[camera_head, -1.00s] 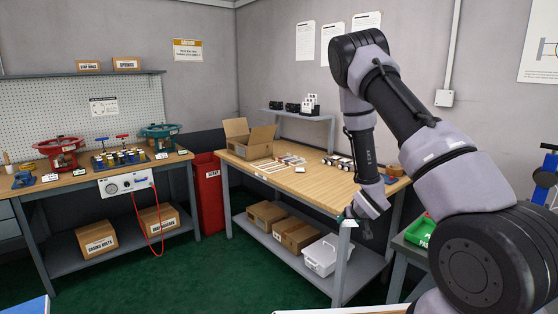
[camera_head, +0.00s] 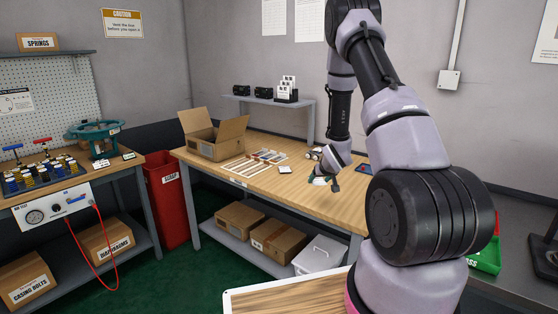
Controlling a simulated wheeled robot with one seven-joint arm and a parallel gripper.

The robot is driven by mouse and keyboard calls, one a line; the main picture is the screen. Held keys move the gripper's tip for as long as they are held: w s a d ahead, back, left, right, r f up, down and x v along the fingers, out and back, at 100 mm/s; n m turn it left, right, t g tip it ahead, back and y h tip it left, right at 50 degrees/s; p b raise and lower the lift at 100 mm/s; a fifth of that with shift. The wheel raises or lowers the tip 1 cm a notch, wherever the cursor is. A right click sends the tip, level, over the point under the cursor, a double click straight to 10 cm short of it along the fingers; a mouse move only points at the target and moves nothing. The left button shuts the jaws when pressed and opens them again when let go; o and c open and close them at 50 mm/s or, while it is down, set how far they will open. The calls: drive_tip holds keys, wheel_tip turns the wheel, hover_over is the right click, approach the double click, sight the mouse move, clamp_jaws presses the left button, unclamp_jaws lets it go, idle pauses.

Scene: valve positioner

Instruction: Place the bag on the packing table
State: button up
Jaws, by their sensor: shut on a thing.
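The packing table (camera_head: 275,194) is a wooden-topped bench with grey legs in the middle of the view. My gripper (camera_head: 328,182) is over the table's front right part, pointing down. It is shut on a small pale thing, taken as the bag (camera_head: 319,181), which shows only as a whitish patch at the fingertips. My gripper's wrist hides most of it. I cannot tell whether the bag touches the tabletop.
An open cardboard box (camera_head: 213,137) stands at the table's left back. Strips and small parts (camera_head: 262,159) lie at its middle, with a small white card (camera_head: 286,170) near the gripper. A red scrap bin (camera_head: 167,200) stands left. The front left tabletop is clear.

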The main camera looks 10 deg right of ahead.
drive_tip(key=w+d+r, duration=0.1)
drive_tip(key=d, duration=0.2)
approach(323, 197)
drive_tip(key=x, duration=0.5)
drive_tip(key=shift+s+f, duration=0.1)
drive_tip(key=shift+s, duration=0.05)
drive_tip(key=o, duration=1.3)
drive_tip(key=shift+f, duration=0.1)
